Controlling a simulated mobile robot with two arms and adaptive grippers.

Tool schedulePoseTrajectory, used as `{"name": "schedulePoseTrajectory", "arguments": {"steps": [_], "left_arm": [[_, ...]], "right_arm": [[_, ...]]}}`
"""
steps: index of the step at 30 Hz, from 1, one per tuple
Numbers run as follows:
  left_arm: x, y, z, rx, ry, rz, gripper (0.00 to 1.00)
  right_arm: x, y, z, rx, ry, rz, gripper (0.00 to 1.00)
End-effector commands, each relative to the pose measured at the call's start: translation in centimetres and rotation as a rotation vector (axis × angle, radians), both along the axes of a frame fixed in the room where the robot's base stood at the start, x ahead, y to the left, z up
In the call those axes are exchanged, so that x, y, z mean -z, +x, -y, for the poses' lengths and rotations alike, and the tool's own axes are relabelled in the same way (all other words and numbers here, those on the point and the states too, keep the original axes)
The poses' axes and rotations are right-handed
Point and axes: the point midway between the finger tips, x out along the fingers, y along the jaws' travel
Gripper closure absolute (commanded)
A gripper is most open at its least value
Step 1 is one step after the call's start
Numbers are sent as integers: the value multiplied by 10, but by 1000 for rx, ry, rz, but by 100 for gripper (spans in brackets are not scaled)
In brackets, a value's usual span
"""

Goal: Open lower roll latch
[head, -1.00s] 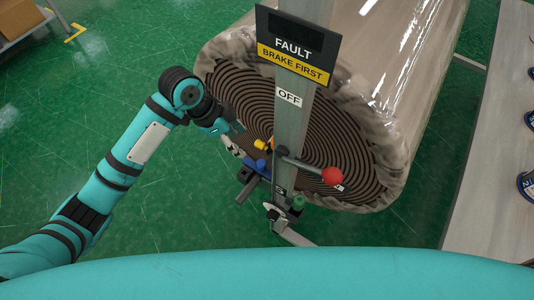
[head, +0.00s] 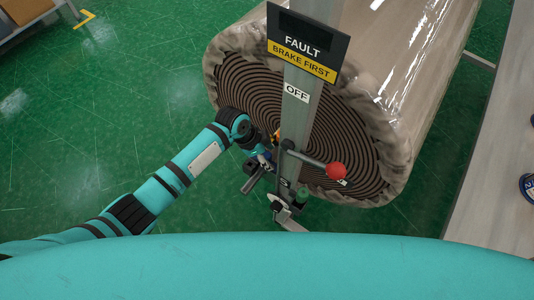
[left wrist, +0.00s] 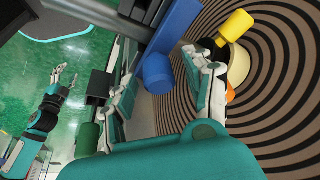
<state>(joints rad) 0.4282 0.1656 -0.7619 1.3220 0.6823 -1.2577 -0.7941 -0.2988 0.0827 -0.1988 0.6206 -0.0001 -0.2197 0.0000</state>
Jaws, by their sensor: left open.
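My left gripper (head: 264,160) is at the left side of the grey post (head: 297,120), in front of the wrapped roll. In the left wrist view its open fingers (left wrist: 163,90) stand on either side of a blue cylindrical knob (left wrist: 157,73), which joins a blue bar. I cannot tell whether they touch it. This blue part may be the lower roll latch; in the head view the gripper mostly hides it. A yellow knob (left wrist: 236,24) lies beyond the right finger. My right gripper (left wrist: 62,78) shows at the left of the left wrist view, fingers apart and empty.
A lever with a red ball (head: 335,170) sticks out right of the post. A green knob (head: 302,195) is low on the post. A sign (head: 303,47) reads "FAULT, BRAKE FIRST", above an "OFF" label. A table (head: 495,185) stands at right.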

Motion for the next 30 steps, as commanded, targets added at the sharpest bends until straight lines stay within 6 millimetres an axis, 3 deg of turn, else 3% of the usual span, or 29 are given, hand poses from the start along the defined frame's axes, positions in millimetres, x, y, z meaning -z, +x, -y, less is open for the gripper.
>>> {"name": "schedulePoseTrajectory", "arguments": {"steps": [6,18,30], "left_arm": [[0,0,0,0,0,0,47],[0,0,0,0,-1,0,100],[1,5,1,-12,-1,1,100]], "right_arm": [[0,0,0,0,0,0,51],[0,-1,-2,1,3,-1,51],[3,-1,-5,0,6,-1,51]]}}
